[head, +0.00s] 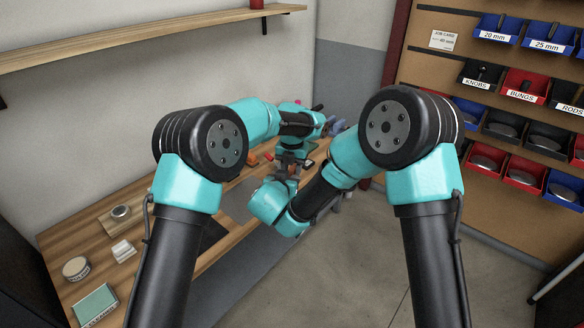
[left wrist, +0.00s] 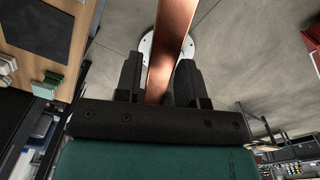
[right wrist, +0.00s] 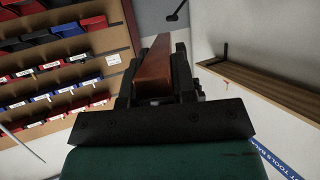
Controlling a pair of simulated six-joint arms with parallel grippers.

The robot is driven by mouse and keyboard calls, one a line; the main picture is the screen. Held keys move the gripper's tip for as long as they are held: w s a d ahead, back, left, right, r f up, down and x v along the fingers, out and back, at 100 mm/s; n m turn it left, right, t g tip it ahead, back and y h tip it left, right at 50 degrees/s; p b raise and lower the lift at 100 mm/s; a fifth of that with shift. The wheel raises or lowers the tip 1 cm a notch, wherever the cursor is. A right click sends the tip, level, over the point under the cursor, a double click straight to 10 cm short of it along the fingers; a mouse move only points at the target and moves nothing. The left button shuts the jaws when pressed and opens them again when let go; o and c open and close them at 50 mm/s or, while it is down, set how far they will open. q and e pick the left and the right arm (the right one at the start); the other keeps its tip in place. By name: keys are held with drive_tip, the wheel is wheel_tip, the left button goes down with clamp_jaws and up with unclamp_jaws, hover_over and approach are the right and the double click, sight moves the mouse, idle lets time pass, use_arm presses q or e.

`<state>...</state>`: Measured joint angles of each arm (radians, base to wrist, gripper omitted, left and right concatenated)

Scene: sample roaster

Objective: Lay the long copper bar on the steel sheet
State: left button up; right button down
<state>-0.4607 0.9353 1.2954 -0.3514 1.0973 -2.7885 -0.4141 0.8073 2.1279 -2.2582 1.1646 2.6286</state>
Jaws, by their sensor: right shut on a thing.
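The copper bar (left wrist: 172,35) runs between the two fingers of my left gripper (left wrist: 160,78) in the left wrist view, reaching away from it. The fingers stand apart with a slight gap beside the bar. In the right wrist view my right gripper (right wrist: 155,82) is shut on the copper bar (right wrist: 154,70). In the head view my left gripper (head: 288,163) is close above the right one, near the bench's edge; the bar is hardly visible there.
The wooden bench (head: 160,258) holds a labelled round tin (head: 76,268), a white block (head: 123,250), a green-topped box (head: 96,304) and small items. A wall shelf (head: 150,38) runs above. Bin racks (head: 500,130) stand at right. Open floor lies before the bench.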

use_arm(q)
clamp_jaws()
use_arm(e)
drive_tip(key=shift+r, duration=0.1)
drive_tip(key=c, duration=0.8)
unclamp_jaws()
drive_tip(key=shift+c, duration=0.2)
drive_tip(key=v, duration=1.2)
drive_tip(key=shift+d, duration=0.1)
